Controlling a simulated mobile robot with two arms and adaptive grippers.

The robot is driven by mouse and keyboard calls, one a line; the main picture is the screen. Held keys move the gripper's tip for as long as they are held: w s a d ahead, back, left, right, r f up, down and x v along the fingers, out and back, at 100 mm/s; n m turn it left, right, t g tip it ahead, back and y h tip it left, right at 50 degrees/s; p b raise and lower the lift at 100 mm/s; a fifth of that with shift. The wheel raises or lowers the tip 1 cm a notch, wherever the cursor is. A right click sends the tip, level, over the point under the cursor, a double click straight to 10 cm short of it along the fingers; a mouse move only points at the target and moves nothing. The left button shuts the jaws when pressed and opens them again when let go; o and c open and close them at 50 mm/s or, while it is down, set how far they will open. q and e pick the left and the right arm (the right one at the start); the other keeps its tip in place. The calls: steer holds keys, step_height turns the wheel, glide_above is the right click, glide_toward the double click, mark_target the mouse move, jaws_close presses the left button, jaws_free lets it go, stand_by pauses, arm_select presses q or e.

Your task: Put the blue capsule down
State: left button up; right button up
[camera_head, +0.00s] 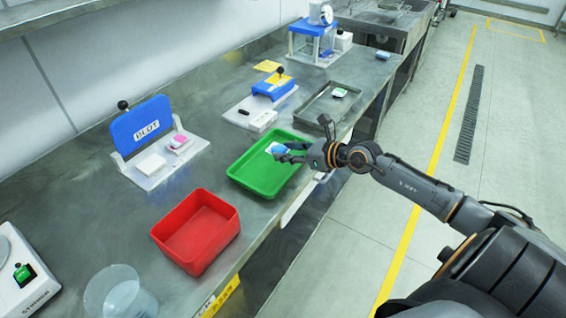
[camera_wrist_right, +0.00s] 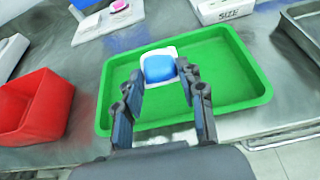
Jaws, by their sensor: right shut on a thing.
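The blue capsule (camera_wrist_right: 159,68), a blue rounded block with a white edge, is between the fingertips of my right gripper (camera_wrist_right: 160,79). My right gripper is shut on it. In the head view the capsule (camera_head: 280,149) and my right gripper (camera_head: 290,151) are over the far right part of the green tray (camera_head: 243,183). I cannot tell whether the capsule touches the tray floor. The rest of the green tray (camera_wrist_right: 235,85) looks empty. My left gripper is not in view.
An empty red bin (camera_head: 177,255) stands left of the green tray. A blue BLOT device (camera_head: 143,125) with a pink item, a blue press (camera_head: 273,87) and a grey metal tray (camera_head: 318,108) stand behind. A clear beaker (camera_head: 120,295) is at the front left.

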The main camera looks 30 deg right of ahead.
mark_target(283, 168)
steer(key=shift+w+a+f, duration=0.2)
steer(key=shift+w+f, duration=0.75)
steer(key=shift+f, duration=0.15)
step_height(283, 168, down, 3)
steer(key=shift+w+f, duration=0.1)
steer(key=shift+f, duration=0.1)
steer(key=shift+b, duration=0.3)
steer(key=shift+f, duration=0.15)
steer(key=o, duration=0.9)
